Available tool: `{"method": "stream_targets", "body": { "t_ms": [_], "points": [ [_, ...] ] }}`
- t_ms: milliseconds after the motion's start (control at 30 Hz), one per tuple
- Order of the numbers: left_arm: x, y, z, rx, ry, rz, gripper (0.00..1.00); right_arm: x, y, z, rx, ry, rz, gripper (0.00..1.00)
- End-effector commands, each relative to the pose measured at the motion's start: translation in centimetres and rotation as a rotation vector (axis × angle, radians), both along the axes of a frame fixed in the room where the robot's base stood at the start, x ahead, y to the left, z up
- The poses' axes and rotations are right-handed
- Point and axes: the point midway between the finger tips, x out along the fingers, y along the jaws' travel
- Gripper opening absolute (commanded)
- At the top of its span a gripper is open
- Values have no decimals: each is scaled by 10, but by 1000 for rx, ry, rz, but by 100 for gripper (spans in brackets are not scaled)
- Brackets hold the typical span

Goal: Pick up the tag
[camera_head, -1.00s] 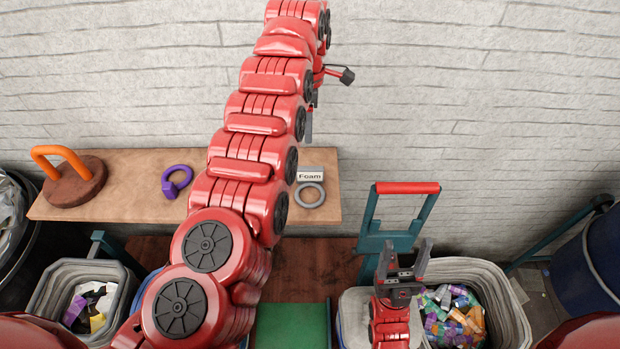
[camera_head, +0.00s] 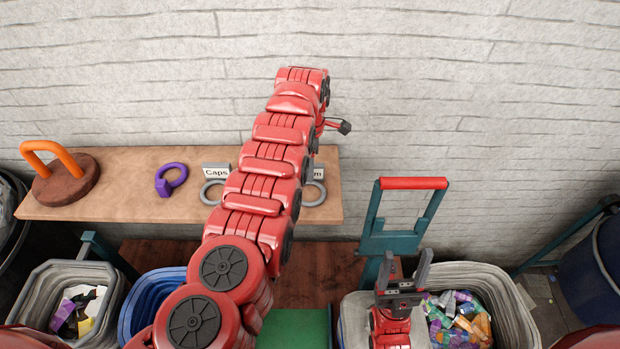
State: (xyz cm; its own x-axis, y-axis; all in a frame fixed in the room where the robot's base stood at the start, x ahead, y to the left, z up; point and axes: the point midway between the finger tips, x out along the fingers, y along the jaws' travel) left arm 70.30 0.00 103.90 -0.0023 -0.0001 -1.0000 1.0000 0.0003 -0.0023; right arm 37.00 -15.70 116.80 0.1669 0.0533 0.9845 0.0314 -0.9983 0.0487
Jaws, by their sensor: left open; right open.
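A white tag reading "Caps" (camera_head: 216,169) stands on the wooden shelf (camera_head: 110,200) with a grey ring (camera_head: 204,196) in front of it, partly covered by my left arm. A second tag (camera_head: 318,172), mostly hidden behind that arm, shows only its last letter; a grey ring (camera_head: 321,196) lies below it. My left arm stretches up over the shelf. Its gripper (camera_head: 315,143) is almost wholly hidden behind the arm, with only a dark sliver showing near the second tag. My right gripper (camera_head: 404,272) is open and empty, fingers up, at lower right.
A purple ring (camera_head: 163,187) and a brown base with an orange handle (camera_head: 82,180) are on the shelf. Bins stand below: a grey one (camera_head: 42,290), a blue one (camera_head: 135,318) and one with colourful scraps (camera_head: 512,300). A teal frame with red handle (camera_head: 413,184) stands at right.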

Motion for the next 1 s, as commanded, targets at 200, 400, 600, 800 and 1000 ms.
{"method": "stream_targets", "body": {
  "t_ms": [200, 400, 600, 800, 1000],
  "points": [
    [0, 0, 0, 0, -1, 0, 52, 0, 0, 0, 0, 0, 0, 64],
    [0, 0, 0, 0, -1, 0, 16, 0, 0, 0, 0, 0, 0, 64],
    [0, 0, 0, 0, -1, 0, 0, 0, 0, 0, 0, 0, 0, 64],
    [0, 0, 0, 0, -1, 0, 0, 0, 0, 0, 0, 0, 0, 64],
    [1, 2, 1, 0, -1, 1, 0, 0, 0, -1, 0, 0, 0, 64]
  ]
}}
